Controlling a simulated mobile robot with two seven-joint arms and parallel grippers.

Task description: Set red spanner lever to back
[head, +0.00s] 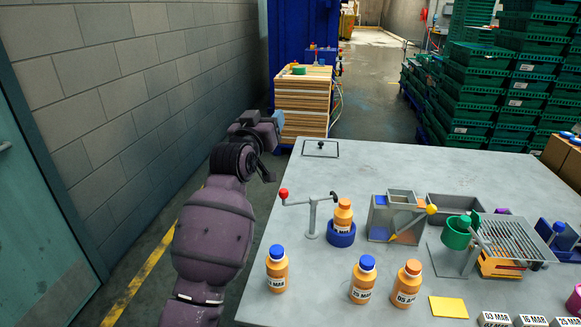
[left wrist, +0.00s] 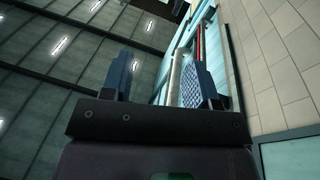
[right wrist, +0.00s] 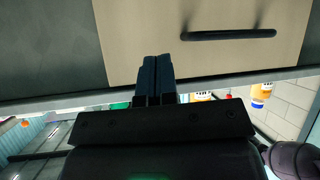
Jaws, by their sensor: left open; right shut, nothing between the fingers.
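The spanner lever is a grey arm on a post (head: 312,220) at the left part of the table, with a red ball end (head: 283,194) pointing left. Its dark other end is beside an orange-capped bottle (head: 343,216) in a blue round holder (head: 341,236). My left gripper (head: 272,122) is beyond the table's far left corner, well behind the lever and apart from it. In the left wrist view its jaws (left wrist: 161,80) are open and empty. My right gripper (right wrist: 155,78) is shut and empty before a pale panel; it is outside the head view.
Two blue-capped bottles (head: 277,269) (head: 363,279) and an orange-capped one (head: 407,284) stand near the table's front. A grey-and-blue fixture (head: 382,214) is right of the holder. A dark-handled panel (right wrist: 290,15) faces the right gripper. The table's back left is mostly clear.

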